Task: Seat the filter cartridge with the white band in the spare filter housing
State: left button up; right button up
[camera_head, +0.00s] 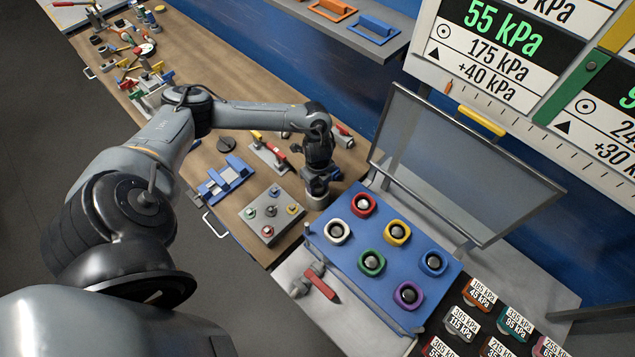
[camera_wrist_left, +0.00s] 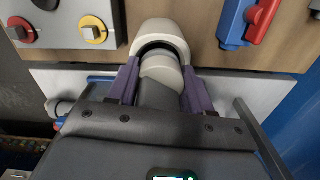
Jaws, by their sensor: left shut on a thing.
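My left gripper (camera_head: 318,172) points down at the right end of the wooden bench. In the left wrist view its purple fingers (camera_wrist_left: 160,82) are shut on the filter cartridge (camera_wrist_left: 158,94), a dark grey cylinder with a whitish band (camera_wrist_left: 161,68). A cream, rounded collar (camera_wrist_left: 162,30) with a dark mouth curves around the cartridge's far end. It looks like a filter housing, but I cannot tell whether the cartridge is inside it or only above it. In the head view a short grey cylinder (camera_head: 317,198) shows directly under the gripper. My right gripper is not in view.
A blue panel (camera_head: 345,262) with several coloured square rings lies just right of the gripper, with a tilted clear screen (camera_head: 455,165) behind. A grey plate with coloured knobs (camera_head: 268,232) and a blue rack (camera_head: 225,180) stand left of it. A red-handled valve (camera_head: 320,285) is nearer.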

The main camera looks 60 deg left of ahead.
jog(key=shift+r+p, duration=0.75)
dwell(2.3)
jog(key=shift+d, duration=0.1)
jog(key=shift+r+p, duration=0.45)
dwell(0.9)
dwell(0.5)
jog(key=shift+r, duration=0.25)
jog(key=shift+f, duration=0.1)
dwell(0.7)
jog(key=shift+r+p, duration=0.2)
jog(key=shift+p, duration=0.15)
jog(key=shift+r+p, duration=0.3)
dwell(0.6)
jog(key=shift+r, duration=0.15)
dwell(0.5)
